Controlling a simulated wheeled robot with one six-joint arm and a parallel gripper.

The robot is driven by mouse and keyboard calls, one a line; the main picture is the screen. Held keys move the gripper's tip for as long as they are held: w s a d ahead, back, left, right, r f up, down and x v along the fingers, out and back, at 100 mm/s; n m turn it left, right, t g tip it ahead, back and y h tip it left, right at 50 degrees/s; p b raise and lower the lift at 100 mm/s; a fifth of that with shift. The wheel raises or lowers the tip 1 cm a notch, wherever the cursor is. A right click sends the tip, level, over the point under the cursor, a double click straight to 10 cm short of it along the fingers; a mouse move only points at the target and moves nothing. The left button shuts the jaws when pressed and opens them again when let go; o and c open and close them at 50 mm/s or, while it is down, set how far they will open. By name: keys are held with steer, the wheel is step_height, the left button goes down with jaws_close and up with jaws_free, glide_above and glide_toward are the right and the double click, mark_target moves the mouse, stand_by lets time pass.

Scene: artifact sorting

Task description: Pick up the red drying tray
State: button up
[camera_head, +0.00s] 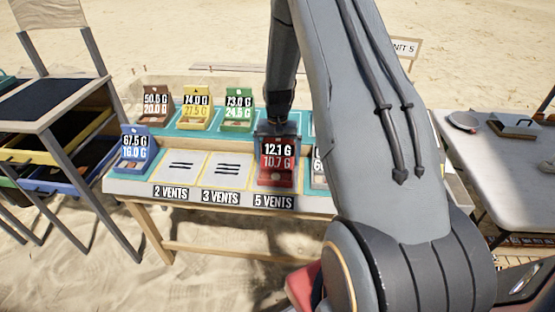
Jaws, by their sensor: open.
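The red drying tray (276,177) stands upright on the table, in the place above the "5 VENTS" label. Its panel reads 12.1 G and 10.7 G. My gripper (279,130) is open and points down right at the top of the red tray, just behind its number panel. The fingertips are mostly hidden, so I cannot tell whether they touch the tray.
Blue (134,156), brown (157,108), yellow (195,112) and green (237,112) trays stand to the left on the same table. The 2 VENTS and 3 VENTS places are empty. A grey table (505,165) is at right. My arm hides the table's right part.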

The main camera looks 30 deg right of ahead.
steer(key=shift+w, duration=0.1)
steer(key=c, duration=1.1)
